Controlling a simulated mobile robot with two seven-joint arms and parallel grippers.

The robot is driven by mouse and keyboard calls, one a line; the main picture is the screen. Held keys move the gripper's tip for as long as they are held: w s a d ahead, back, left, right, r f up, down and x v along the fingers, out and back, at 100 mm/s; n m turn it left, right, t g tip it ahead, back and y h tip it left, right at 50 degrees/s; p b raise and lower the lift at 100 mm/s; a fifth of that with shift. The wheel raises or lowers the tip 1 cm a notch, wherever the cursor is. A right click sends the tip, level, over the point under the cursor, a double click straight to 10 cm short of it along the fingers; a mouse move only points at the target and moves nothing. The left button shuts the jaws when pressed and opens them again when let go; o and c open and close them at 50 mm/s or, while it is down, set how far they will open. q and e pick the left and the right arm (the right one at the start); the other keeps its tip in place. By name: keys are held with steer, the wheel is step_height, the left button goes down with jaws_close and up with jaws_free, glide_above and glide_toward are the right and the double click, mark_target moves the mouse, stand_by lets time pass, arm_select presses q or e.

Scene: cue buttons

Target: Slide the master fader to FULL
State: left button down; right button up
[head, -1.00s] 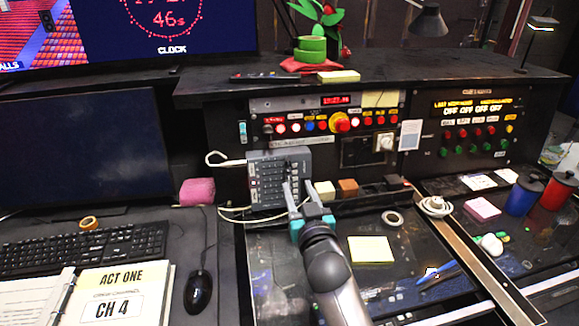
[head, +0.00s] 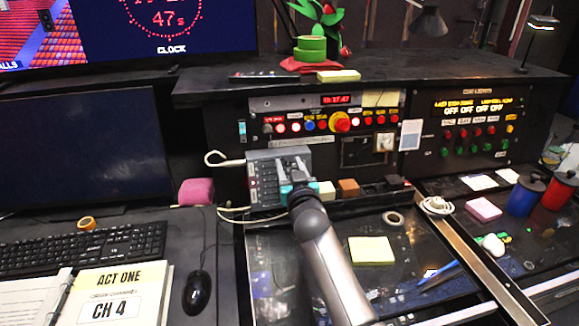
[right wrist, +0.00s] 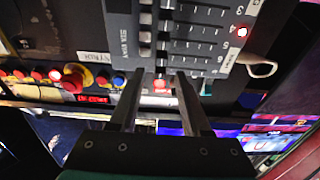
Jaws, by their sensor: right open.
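The grey fader box (head: 263,183) stands tilted against the console front, with rows of small sliders on its face. I cannot tell for sure which slider is the master fader. My right gripper (head: 291,168) is at the box's right part, fingers open and empty. In the right wrist view its two fingers (right wrist: 155,85) reach toward the box's edge, apart; contact is unclear. The gripper hides part of the box. My left gripper is not in view.
A white cable (head: 226,160) runs from the box's left side. Cream and orange blocks (head: 348,187) sit just right of the gripper. A row of coloured buttons (head: 340,122) is above. A yellow note (head: 371,250) lies on the desk, and a metal rail (head: 475,258) crosses at right.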

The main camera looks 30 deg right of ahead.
jaws_close()
stand_by(1.4)
